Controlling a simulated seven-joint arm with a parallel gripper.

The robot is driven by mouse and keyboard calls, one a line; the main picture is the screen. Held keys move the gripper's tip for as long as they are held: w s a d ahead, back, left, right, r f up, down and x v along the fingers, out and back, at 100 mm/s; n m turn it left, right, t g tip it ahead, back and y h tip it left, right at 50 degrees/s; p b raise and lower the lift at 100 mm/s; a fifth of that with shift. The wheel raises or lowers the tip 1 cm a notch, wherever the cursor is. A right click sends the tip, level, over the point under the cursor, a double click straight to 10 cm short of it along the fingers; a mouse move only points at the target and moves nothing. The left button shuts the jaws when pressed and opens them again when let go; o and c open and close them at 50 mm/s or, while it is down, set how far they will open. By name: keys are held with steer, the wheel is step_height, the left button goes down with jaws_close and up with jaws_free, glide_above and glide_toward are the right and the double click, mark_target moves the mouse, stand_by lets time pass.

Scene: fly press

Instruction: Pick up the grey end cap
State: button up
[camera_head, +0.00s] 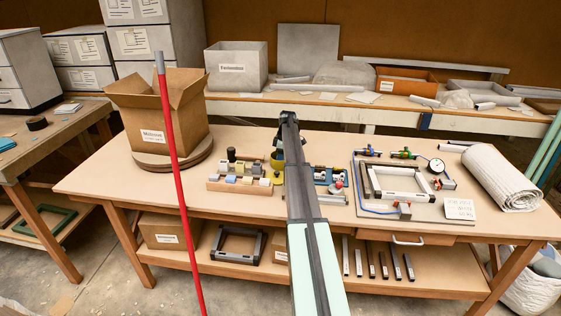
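A wooden tray (214,187) on the workbench holds several small blocks and caps in grey, white, yellow and dark colours. A small greyish piece (231,179) sits among them, but it is too small to tell whether it is the grey end cap. My arm reaches from the bottom edge to the middle of the bench, just right of this tray. My gripper is mostly hidden behind the arm's far end, near a yellow object (276,163). I cannot see its fingers or whether they hold anything.
A red pole (178,150) with a grey tip crosses the view at left. A cardboard box (155,125) stands on a round board. Right of my arm are a blue tray (327,177), a board with a metal frame (400,183) and gauge, and a white roll (500,178). The bench's front left is clear.

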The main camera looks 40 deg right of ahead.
steer(key=shift+f, duration=0.15)
steer(key=c, duration=0.7)
step_height(320, 180, up, 9)
steer(key=shift+s+a+f, duration=0.1)
steer(key=shift+a+f, duration=0.3)
steer(key=shift+a, duration=1.8)
steer(key=shift+s+a+f, duration=0.1)
steer(key=shift+a+f, duration=0.3)
steer(key=shift+a, duration=1.85)
steer(key=shift+s+a+f, duration=0.1)
steer(key=shift+a+f, duration=0.3)
steer(key=shift+a, duration=1.8)
